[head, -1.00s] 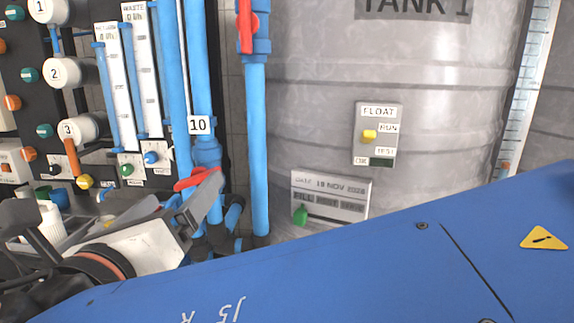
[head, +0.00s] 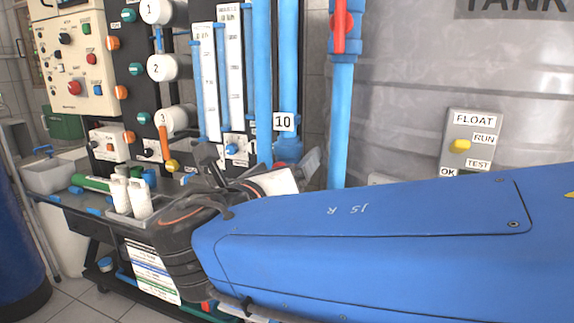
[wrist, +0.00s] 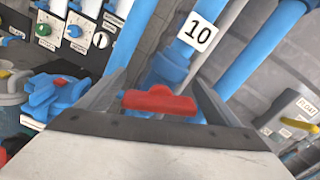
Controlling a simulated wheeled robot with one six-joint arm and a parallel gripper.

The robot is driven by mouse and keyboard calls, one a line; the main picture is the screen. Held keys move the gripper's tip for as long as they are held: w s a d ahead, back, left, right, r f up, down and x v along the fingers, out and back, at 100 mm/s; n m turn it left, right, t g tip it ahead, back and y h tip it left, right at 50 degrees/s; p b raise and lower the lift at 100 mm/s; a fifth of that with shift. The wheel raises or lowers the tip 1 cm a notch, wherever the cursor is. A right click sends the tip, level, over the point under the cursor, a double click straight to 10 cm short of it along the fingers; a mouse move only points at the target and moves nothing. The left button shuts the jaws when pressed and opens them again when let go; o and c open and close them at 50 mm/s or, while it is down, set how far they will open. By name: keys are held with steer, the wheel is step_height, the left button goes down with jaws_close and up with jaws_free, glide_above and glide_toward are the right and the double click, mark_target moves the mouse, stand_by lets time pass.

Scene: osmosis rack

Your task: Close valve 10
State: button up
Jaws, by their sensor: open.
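The number 10 label (wrist: 198,31) is on a blue pipe in the wrist view. It also shows in the head view (head: 284,121). Valve 10's red handle (wrist: 160,101) lies roughly crosswise in the wrist view, below the label. My gripper (wrist: 158,82) is open, with one finger on each side of the red handle. I cannot tell whether a finger touches it. In the head view the handle is hidden behind my gripper and arm.
Another red-handled valve (head: 342,33) is on the pipe to the right. The grey tank (head: 420,90) with its float box (head: 469,143) stands at the right. A panel with knobs and white housings (head: 162,68) stands left. Blue fittings (wrist: 52,93) are close left of my gripper.

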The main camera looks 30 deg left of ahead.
steer(key=c, duration=1)
steer(key=shift+d+m, duration=0.1)
steer(key=shift+m, duration=2.2)
steer(key=shift+c, duration=0.2)
steer(key=o, duration=1)
steer(key=shift+o, duration=0.2)
steer(key=shift+s, duration=0.1)
steer(key=s+d, duration=0.2)
steer(key=s, duration=1.5)
steer(key=shift+s, duration=0.1)
